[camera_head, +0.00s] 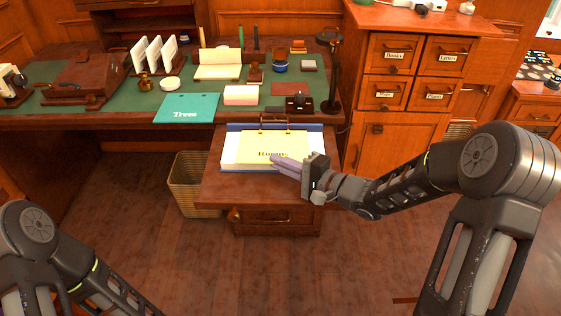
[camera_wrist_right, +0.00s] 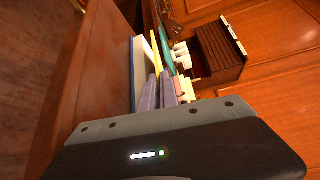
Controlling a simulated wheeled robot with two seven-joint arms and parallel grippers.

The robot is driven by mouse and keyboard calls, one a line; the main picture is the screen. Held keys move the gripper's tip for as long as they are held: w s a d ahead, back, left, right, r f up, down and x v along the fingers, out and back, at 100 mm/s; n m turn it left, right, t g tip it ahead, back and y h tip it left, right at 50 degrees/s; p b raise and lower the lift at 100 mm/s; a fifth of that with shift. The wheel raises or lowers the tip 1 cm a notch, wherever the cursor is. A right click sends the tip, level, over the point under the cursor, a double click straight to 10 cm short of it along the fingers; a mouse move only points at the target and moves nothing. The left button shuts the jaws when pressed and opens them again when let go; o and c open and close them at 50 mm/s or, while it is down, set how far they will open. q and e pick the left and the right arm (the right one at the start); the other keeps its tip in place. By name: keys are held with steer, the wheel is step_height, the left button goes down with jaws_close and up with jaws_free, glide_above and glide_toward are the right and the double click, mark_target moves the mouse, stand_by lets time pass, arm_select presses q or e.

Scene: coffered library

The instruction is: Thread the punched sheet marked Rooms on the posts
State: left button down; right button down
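The yellow sheet marked Rooms (camera_head: 255,146) is above the white pages of an open blue binder (camera_head: 230,127), its top edge close to the binder's posts (camera_head: 289,124). I cannot tell whether the posts pass through its holes. My right gripper (camera_head: 275,158) is at the sheet's lower right, its lilac fingers close together across the edge. In the right wrist view the yellow sheet (camera_wrist_right: 156,52) runs edge-on between the fingers (camera_wrist_right: 159,92), apart from the white pages (camera_wrist_right: 143,62). My left arm shows at lower left; its gripper is out of view.
The binder lies on a low wooden pull-out surface (camera_head: 235,188) with a waste basket (camera_head: 187,190) at its left. A teal sheet marked Trees (camera_head: 186,107) lies at the green desktop's front edge. A black stand (camera_head: 334,75) rises behind right; drawers (camera_head: 390,55) stand at right.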

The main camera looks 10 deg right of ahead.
steer(key=c, duration=1.6)
jaws_free()
steer(key=shift+o, duration=0.2)
steer(key=shift+s, duration=0.15)
steer(key=shift+s+a+p, duration=0.2)
steer(key=shift+s, duration=0.55)
steer(key=shift+s+a+p, duration=0.15)
steer(key=shift+s+p, duration=0.05)
steer(key=shift+s, duration=0.5)
steer(key=shift+s+a+p, duration=0.2)
steer(key=shift+s, duration=0.55)
steer(key=shift+s, duration=0.1)
steer(key=p+v, duration=0.1)
steer(key=v, duration=0.6)
steer(key=shift+s+d, duration=0.25)
steer(key=shift+s, duration=0.05)
